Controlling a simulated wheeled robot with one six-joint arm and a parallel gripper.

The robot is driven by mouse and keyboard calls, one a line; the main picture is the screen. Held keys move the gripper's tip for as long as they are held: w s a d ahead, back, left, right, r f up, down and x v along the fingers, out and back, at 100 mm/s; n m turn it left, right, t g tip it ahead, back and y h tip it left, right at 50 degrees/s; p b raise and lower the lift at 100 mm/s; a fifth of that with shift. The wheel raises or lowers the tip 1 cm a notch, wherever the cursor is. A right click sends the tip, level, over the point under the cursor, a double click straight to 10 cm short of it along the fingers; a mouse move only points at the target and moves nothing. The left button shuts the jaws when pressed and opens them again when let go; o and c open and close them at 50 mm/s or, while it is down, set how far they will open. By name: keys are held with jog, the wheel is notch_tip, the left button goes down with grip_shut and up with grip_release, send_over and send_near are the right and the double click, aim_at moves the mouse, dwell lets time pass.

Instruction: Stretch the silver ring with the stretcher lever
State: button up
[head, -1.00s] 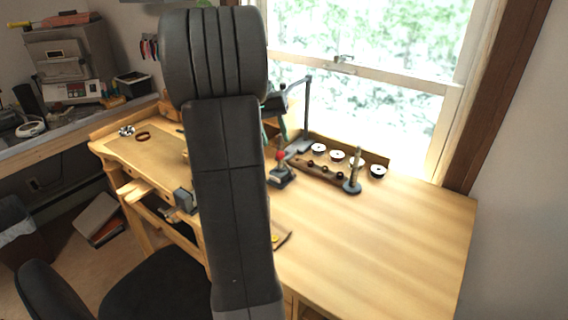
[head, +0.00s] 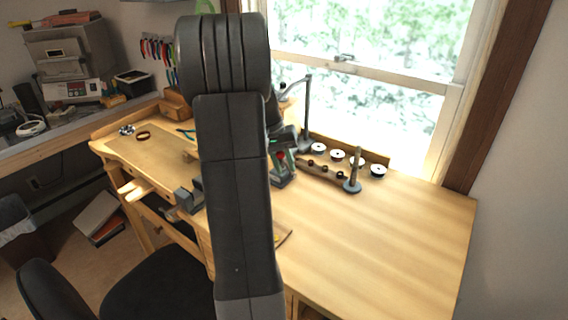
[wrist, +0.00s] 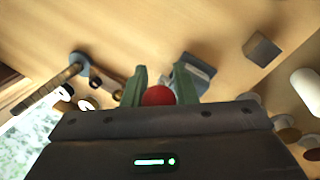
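The stretcher (head: 283,181) is a small dark grey device on the bench, with a red-knobbed lever (head: 281,155). My gripper (wrist: 161,70) is open at the lever, its two green fingers apart. In the wrist view the red knob (wrist: 158,96) shows between the fingers near the palm; I cannot tell whether they touch it. The stretcher's grey base (wrist: 200,73) lies just beyond the right finger. In the head view my arm hides part of the gripper. I cannot make out the silver ring in either view.
A wooden stand with dark knobs (head: 325,172), several white round discs (head: 337,155) and an upright post on a round base (head: 353,172) stand right of the stretcher. A lamp post (head: 307,110) rises behind. The bench's right side (head: 400,225) is clear.

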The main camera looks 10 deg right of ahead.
grip_shut()
jog(key=shift+f, duration=0.1)
jog(key=f+b, duration=0.1)
jog(key=b, duration=0.2)
jog(key=s+a+t+h+b, duration=0.1)
jog(key=b, duration=0.2)
jog(key=shift+f+h, duration=0.3)
jog(key=shift+f, duration=0.05)
jog(key=t+h+b, duration=0.1)
jog(key=b, duration=0.2)
jog(key=s+a+f+t+b, duration=0.1)
jog(key=b, duration=0.1)
jog(key=shift+f+m+h+b, duration=0.15)
jog(key=shift+m+h+b, duration=0.15)
jog(key=shift+h+b, duration=0.1)
jog(key=shift+f+b, duration=0.1)
jog(key=shift+b, duration=0.25)
jog(key=shift+s+a+f, duration=0.15)
jog(key=shift+s+f, duration=0.05)
jog(key=shift+f, duration=0.05)
